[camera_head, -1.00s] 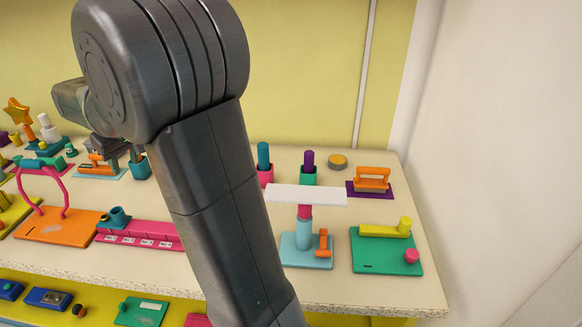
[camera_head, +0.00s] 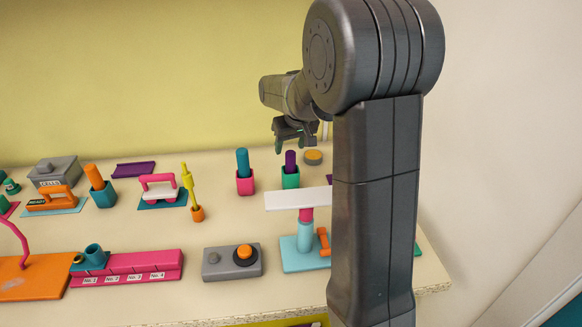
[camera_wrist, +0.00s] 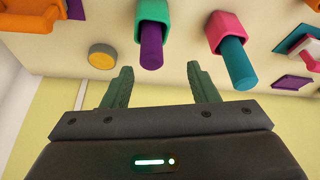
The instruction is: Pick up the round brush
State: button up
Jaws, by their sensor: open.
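A small round disc with a yellow-orange face and grey rim (camera_head: 313,157) lies at the back of the table; it looks most like the round brush, but I cannot see bristles. In the wrist view the disc (camera_wrist: 102,57) is left of the fingers, apart from them. My gripper (camera_head: 293,142) is over the back of the table, close behind and above the purple-topped green holder. Its two green fingers (camera_wrist: 160,72) are spread apart with nothing between them.
A green holder with a purple cylinder (camera_head: 290,176) and a pink holder with a teal cylinder (camera_head: 244,180) stand close to the gripper. A white-topped blue stand (camera_head: 297,200) is in front. The yellow wall (camera_head: 150,70) is behind. My arm hides the table's right part.

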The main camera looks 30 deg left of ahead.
aim_at(291, 153)
jog(key=shift+w+d+f, duration=0.1)
jog(key=shift+w+f, duration=0.4)
jog(key=shift+f, duration=0.35)
jog(key=shift+p+x, duration=0.75)
jog(key=shift+x, duration=2)
jog(key=shift+w+r, duration=0.1)
jog(key=shift+w, duration=0.05)
jog(key=c, duration=1.1)
